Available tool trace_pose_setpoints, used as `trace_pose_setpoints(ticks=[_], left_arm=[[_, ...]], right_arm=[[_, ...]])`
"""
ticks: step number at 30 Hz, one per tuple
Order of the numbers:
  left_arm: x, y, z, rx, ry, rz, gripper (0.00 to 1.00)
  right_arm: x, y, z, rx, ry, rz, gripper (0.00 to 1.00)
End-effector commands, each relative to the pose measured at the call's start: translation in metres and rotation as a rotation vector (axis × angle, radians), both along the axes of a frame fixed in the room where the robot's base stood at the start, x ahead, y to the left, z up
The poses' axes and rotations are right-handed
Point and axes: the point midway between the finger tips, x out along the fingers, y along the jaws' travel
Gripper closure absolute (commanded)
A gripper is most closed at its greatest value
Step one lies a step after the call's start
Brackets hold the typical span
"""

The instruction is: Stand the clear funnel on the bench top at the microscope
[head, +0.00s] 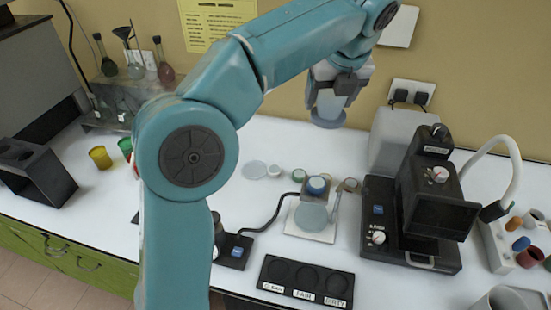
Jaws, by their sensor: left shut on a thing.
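The clear funnel (328,112) looks like a translucent grey-blue piece with its wide rim down. It hangs above the back of the white bench top (215,215). My left gripper (338,88) is shut on it, and the jaws hide its upper part. A black instrument (425,205) with a white knob, which I take to be the microscope, stands on the bench to the right of and nearer than the funnel. My right gripper is not in view.
A clear vessel (311,216) with a blue top stands on a white plate left of the instrument. A black tray (307,280) labelled CLEAN, FAIR and DIRTY lies at the front edge. A grey box (395,140) stands behind the instrument. Small dishes (254,169) lie at mid-bench.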

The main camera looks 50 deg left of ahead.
Motion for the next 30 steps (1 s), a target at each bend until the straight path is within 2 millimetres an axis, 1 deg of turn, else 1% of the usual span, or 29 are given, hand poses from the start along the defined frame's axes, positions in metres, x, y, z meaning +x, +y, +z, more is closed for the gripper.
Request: trace_pose_setpoints(ticks=[2,3,4,8,11,14,16,18,21,25,27,30], left_arm=[[0.006,-0.002,-0.002,0.0,0.0,-0.014,0.6],[0.008,-0.003,-0.006,0.001,0.001,-0.024,0.6],[0.009,0.001,-0.012,0.002,0.001,-0.023,0.6],[0.006,0.021,-0.031,0.001,0.002,0.007,0.6],[0.001,0.043,-0.051,0.002,0.003,0.046,0.6],[-0.008,0.072,-0.075,0.002,0.003,0.1,0.6],[-0.017,0.095,-0.094,0.003,0.002,0.148,0.6],[-0.029,0.118,-0.113,0.004,0.003,0.198,0.6],[-0.047,0.146,-0.134,0.004,0.003,0.266,0.6],[-0.067,0.173,-0.153,0.004,0.002,0.337,0.6],[-0.074,0.183,-0.159,0.003,0.002,0.365,0.6],[-0.08,0.191,-0.164,0.004,0.002,0.387,0.6]], right_arm=[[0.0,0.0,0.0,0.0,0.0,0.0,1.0],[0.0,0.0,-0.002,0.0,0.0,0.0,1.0],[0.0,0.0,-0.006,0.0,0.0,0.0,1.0],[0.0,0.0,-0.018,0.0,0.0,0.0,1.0],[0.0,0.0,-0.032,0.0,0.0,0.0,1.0],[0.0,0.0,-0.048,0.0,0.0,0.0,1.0],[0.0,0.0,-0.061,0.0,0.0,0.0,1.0],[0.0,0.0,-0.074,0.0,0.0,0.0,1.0],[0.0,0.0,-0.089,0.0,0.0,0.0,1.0],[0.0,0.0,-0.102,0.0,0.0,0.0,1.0],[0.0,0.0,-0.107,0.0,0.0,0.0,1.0],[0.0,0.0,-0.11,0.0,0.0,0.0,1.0]])
